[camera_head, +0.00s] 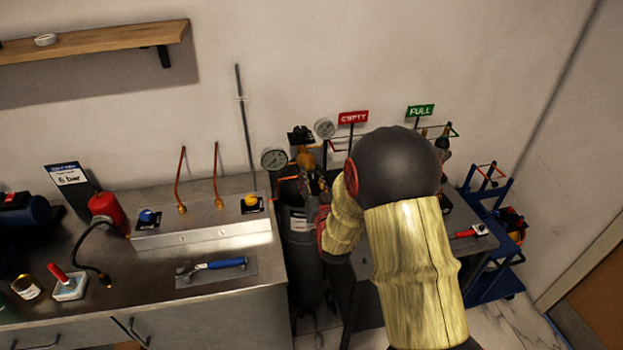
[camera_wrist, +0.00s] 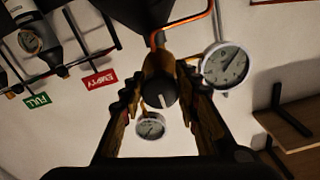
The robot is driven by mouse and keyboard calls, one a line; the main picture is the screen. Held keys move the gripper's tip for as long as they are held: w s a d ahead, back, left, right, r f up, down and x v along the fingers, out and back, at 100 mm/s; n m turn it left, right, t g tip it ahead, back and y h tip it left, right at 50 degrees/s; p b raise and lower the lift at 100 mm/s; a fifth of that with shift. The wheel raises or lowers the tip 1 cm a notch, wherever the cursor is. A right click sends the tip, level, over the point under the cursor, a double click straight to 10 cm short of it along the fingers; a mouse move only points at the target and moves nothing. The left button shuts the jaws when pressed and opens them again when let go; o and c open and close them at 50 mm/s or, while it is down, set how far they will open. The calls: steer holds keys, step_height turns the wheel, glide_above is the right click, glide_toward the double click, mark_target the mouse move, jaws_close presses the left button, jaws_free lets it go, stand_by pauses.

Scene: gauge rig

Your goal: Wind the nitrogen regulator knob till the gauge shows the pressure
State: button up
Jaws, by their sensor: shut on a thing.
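The black regulator knob (camera_wrist: 160,88) with a pale pointer line sits between my fingers in the wrist view. My gripper (camera_wrist: 162,92) is shut on it, one finger on each side. In the head view my gripper (camera_head: 312,182) is at the brass regulator (camera_head: 305,158), partly hidden by my arm. A round white gauge (camera_head: 274,158) stands left of the regulator; it also shows in the wrist view (camera_wrist: 225,67), its numbers too small to read surely. A second gauge (camera_head: 324,128) is at the upper right. The dark gas cylinder (camera_head: 300,245) stands below. A card (camera_head: 68,178) reads 6 bar.
EMPTY (camera_head: 353,118) and FULL (camera_head: 420,111) signs stand behind my arm. A blue trolley (camera_head: 496,255) is at right. A shelf (camera_head: 95,41) hangs upper left.

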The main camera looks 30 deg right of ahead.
steer(key=c, duration=0.4)
steer(key=shift+m+b, duration=0.4)
steer(key=m+b, duration=0.2)
steer(key=shift+f+m+b, duration=0.1)
steer(key=shift+m+b, duration=0.2)
steer(key=shift+m, duration=0.1)
steer(key=m+b, duration=0.3)
steer(key=m, duration=0.1)
steer(key=shift+a+m, duration=0.1)
steer(key=shift+m, duration=0.2)
steer(key=m+b, duration=0.3)
steer(key=m, duration=0.2)
steer(key=shift+r+b, duration=0.2)
steer(key=shift+b, duration=0.2)
steer(key=m+b, duration=0.2)
steer(key=m, duration=0.2)
steer(key=shift+r, duration=0.1)
steer(key=shift+m, duration=0.4)
